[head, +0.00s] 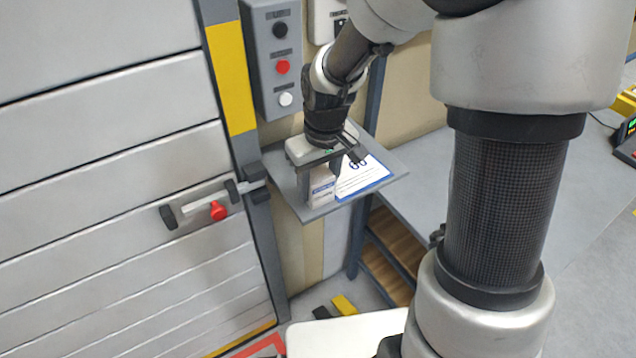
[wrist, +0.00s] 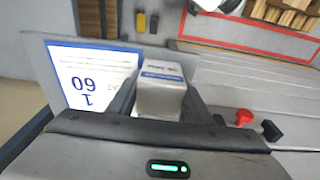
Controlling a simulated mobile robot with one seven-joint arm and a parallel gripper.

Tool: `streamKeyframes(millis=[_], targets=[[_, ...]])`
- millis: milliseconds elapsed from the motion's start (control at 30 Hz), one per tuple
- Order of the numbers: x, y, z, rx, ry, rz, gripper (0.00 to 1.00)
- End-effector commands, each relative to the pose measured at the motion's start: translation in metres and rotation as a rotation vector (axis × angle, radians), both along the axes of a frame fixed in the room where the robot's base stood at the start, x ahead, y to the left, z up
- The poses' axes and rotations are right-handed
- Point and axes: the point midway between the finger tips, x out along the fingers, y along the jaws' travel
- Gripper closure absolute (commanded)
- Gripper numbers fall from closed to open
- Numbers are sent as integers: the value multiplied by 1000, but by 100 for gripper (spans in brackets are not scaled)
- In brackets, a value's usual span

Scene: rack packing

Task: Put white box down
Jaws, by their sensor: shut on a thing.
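The white box (head: 322,190) has a blue band and small print. In the head view it is at the small grey shelf (head: 299,206) beside the roller door. My gripper (head: 322,172) is above the shelf, pointing down, and shut on the box. The wrist view shows the white box (wrist: 160,92) between the two fingers of my gripper (wrist: 155,105). A white label sheet with a blue border and number (head: 362,177) lies on the shelf to the right of the box. I cannot tell whether the box's underside touches the shelf.
A grey control panel (head: 273,55) with black, red and white buttons is on the wall above the shelf. The roller door (head: 110,130) with its latch and red knob (head: 218,210) is to the left. A grey table (head: 425,175) is at the right.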

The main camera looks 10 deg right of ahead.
Motion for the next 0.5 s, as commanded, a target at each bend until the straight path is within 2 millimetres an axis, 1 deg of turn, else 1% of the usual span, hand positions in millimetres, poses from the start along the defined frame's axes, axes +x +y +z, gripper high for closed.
streamKeyframes(millis=[133,167,233,267,500], targets=[[0,0,-5,0,0,0,82],[0,0,-3,0,0,0,50],[0,0,-3,0,0,0,38],[0,0,-3,0,0,0,36],[0,0,-3,0,0,0,36]])
